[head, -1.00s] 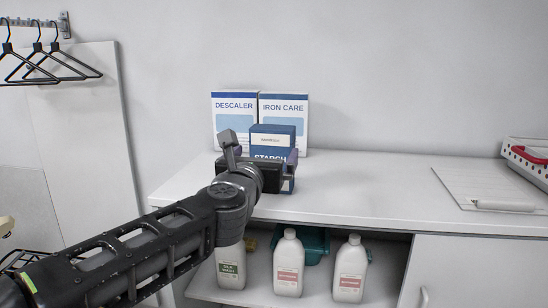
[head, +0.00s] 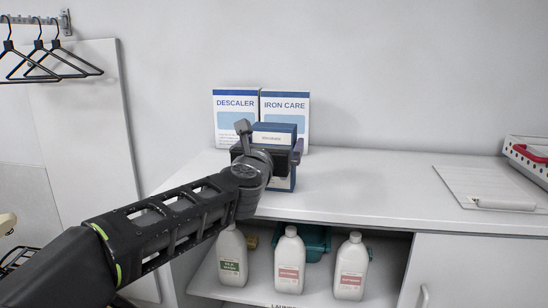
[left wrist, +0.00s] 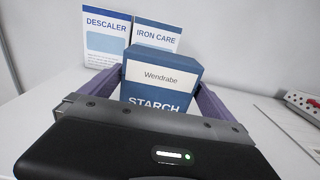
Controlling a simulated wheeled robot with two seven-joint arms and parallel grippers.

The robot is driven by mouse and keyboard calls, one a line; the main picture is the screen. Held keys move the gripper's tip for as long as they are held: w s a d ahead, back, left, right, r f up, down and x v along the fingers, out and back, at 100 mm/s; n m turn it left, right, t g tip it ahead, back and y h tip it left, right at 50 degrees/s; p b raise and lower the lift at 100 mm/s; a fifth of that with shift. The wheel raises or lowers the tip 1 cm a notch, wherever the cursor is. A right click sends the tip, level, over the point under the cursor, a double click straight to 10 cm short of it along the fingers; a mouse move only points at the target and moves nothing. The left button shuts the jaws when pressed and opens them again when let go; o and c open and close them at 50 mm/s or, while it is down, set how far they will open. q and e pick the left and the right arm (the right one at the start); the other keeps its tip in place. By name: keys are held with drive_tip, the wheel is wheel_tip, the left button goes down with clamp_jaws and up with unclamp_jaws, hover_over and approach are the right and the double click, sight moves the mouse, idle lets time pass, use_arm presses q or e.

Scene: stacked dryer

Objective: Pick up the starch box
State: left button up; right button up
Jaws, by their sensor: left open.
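The starch box (head: 276,128), blue with a white label band, stands upright on the white counter (head: 350,185). My left gripper (head: 270,142) is open at the box and hides much of its front in the head view. In the left wrist view the box (left wrist: 161,80) stands between the two purple fingers, one on each side, with its STARCH lettering facing the camera. I cannot tell whether either finger touches it. My right gripper is not in view.
A descaler box (head: 236,115) and an iron care box (head: 286,106) stand behind, against the wall. White bottles (head: 290,262) stand on the shelf below. A clipboard (head: 487,187) and a white bin with a red item (head: 528,160) are at the right. The counter between is clear.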

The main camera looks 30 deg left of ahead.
use_arm(q)
drive_tip(key=p+x, duration=0.1)
drive_tip(key=x, duration=0.4)
drive_tip(key=shift+a, duration=0.15)
drive_tip(key=shift+c, duration=0.2)
drive_tip(key=c, duration=1.5)
drive_tip(key=shift+o, duration=0.2)
drive_tip(key=shift+r, duration=0.2)
wheel_tip(320, 180, up, 10)
drive_tip(key=p, duration=0.6)
drive_tip(key=shift+f, duration=0.15)
